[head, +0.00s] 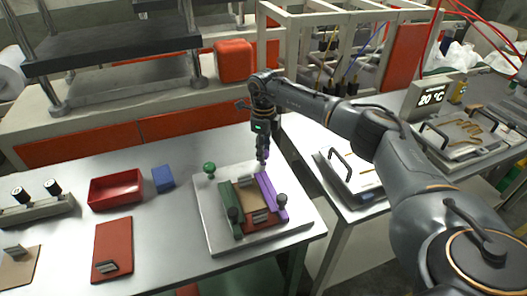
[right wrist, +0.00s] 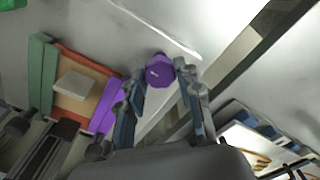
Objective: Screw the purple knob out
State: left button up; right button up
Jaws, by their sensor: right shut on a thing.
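The purple knob (right wrist: 159,70) sits between the two fingertips of my right gripper (right wrist: 160,80) in the right wrist view. The right gripper (head: 262,160) is shut on it at the far end of the purple bar (head: 267,192) in the head view, where the fingers largely hide the knob. I cannot tell whether the knob's thread is still in its seat. The purple bar also shows in the right wrist view (right wrist: 107,118), left of the fingers. My left gripper is not in view.
The white base plate (head: 212,222) carries the green bar (head: 228,208), a green knob (head: 209,168) and dark knobs at the near end. A red tray (head: 116,190), a blue block (head: 163,178) and a red board (head: 112,248) lie left. Bare table separates them from the plate.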

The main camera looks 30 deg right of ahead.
jog(key=shift+n, duration=0.3)
dwell(0.4)
jog(key=o, duration=1.2)
jog(key=shift+c, duration=0.2)
notch_tip(320, 180, up, 12)
jog(key=shift+f, duration=0.1)
